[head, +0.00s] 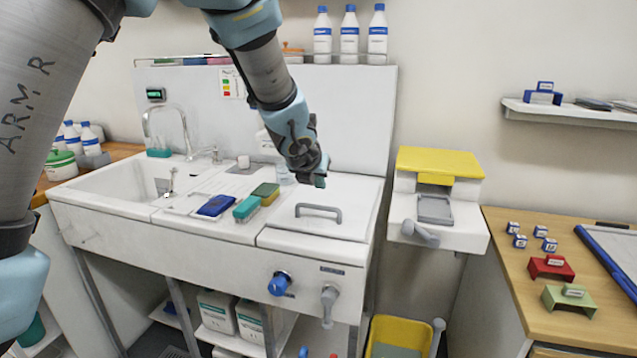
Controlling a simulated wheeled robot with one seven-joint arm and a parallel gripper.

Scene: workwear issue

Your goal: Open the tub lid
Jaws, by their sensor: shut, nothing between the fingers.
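A flat white lid (335,190) with a grey bar handle (318,209) lies closed over the right part of the white sink unit (150,235). My gripper (320,181) is shut and empty. In the picture it appears just above and behind the handle, apart from it; its exact height over the lid is hard to tell. A small white tub (61,171) with a green lid (60,157) stands at the far left on the wooden counter, its lid on.
Sponges and cloths, blue (216,206), teal (247,207) and green-yellow (265,193), lie left of the lid. A back panel (365,110) rises behind. A yellow-topped dispenser (440,163) stands right. A blue knob (279,283) and grey lever (329,304) project from the front.

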